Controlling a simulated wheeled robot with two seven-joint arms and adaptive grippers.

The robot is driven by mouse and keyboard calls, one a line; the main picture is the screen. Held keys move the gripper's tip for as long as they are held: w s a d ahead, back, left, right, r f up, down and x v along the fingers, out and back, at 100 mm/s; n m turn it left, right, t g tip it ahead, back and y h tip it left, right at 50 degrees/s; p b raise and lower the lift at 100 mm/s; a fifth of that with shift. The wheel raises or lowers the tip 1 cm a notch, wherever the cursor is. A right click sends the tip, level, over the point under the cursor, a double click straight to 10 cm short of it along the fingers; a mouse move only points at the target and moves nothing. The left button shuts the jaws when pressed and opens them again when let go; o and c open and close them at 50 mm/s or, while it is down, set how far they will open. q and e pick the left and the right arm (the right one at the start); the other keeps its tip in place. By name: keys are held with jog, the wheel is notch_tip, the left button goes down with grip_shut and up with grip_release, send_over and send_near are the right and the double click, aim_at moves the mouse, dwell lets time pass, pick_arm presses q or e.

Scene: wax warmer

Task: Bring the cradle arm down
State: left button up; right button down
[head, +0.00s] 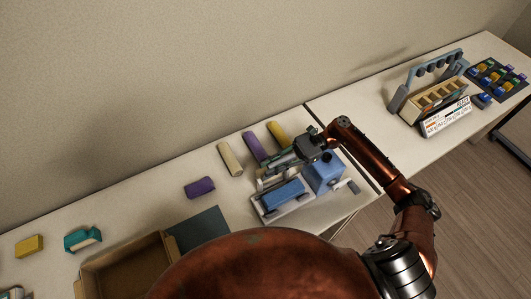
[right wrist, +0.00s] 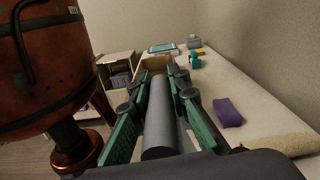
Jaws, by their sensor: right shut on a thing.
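The wax warmer (head: 325,174) stands on the front part of the near table, with a blue box-shaped body at right and a lighter base. A blue block (head: 283,194) lies low on the base at left. My right gripper (head: 283,160) reaches over the warmer from the right, just behind the blue block. In the right wrist view its green fingers (right wrist: 160,100) are shut on a dark grey round bar (right wrist: 158,125), which runs lengthwise between them. I cannot tell where the bar joins the warmer; my gripper hides that part. My left gripper is not in view.
Cream (head: 230,159), purple (head: 254,148) and yellow (head: 278,134) rolls lie behind the warmer. A rack (head: 435,92) stands on the right table.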

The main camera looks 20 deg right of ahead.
jog(key=shift+n, duration=0.7)
jog(key=s, duration=0.1)
jog(key=s+f+p, duration=0.1)
jog(key=s+p, duration=0.1)
jog(key=s, duration=0.1)
jog(key=shift+d+f, duration=0.35)
jog(key=c, duration=1.8)
grip_release()
notch_tip(320, 180, up, 10)
jog(key=shift+r, duration=0.1)
